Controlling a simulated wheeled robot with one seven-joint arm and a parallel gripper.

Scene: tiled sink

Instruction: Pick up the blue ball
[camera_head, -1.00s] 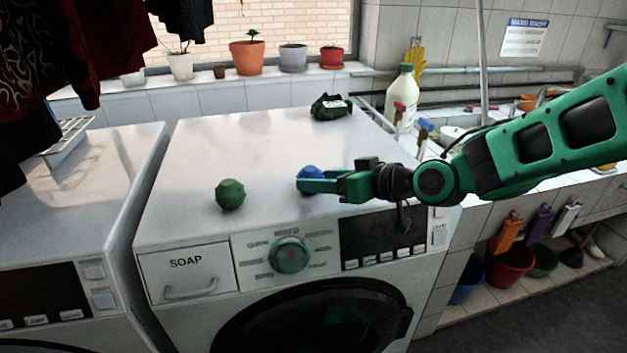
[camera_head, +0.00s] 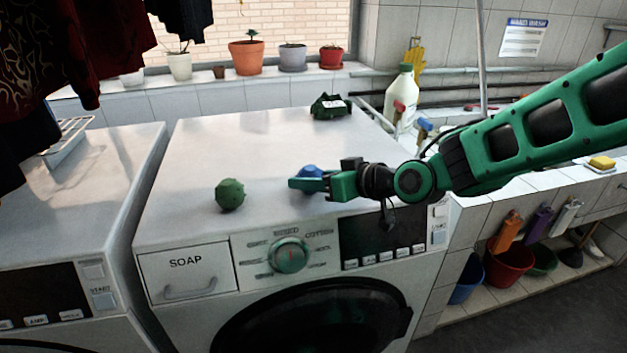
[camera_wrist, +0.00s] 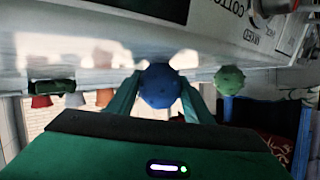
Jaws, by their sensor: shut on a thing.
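The blue ball (camera_head: 311,172) is on or just above the white top of the right-hand washing machine (camera_head: 200,150), near its front edge. In the head view my gripper (camera_head: 308,180) reaches in from the right and its near finger covers part of the ball. In the wrist view the ball (camera_wrist: 159,85) sits between the two green fingers of my gripper (camera_wrist: 160,95), one at each side. My gripper is shut on the ball. Whether the ball is clear of the surface cannot be told.
A green knobbly ball (camera_head: 230,195) lies left of the blue ball. A dark green packet (camera_head: 330,107) lies at the back of the machine top, with a white bottle (camera_head: 401,100) to its right. Flower pots (camera_head: 246,57) line the window sill.

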